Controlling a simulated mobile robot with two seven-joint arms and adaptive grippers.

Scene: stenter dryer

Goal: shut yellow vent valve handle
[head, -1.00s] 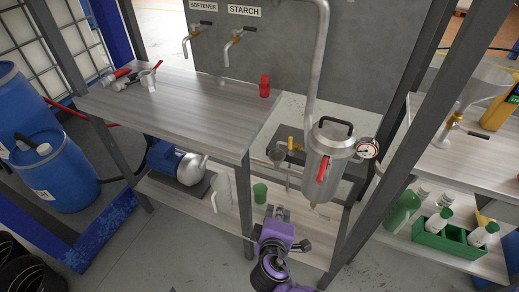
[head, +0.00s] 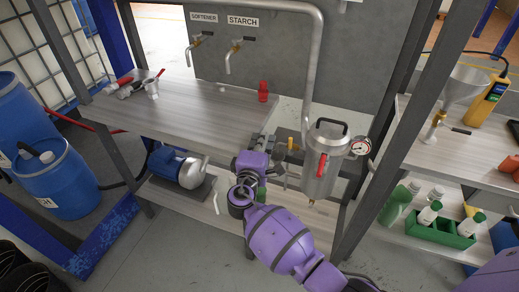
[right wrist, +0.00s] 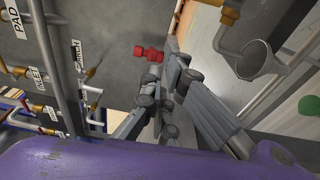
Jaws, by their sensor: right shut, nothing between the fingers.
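My right gripper (head: 280,166) is shut and empty, just below and left of the handle. At this size I cannot tell whether it touches the handle or the pipework there. In the right wrist view the shut fingers (right wrist: 165,95) point up past a grey funnel (right wrist: 250,58). I cannot pick out the yellow handle for certain in that view. My left gripper is not in view.
A red lever (head: 321,165) and a gauge (head: 361,147) are on the vessel. A dark upright post (head: 372,150) is on the right. A green crate (head: 443,230) with bottles is on the lower right shelf.

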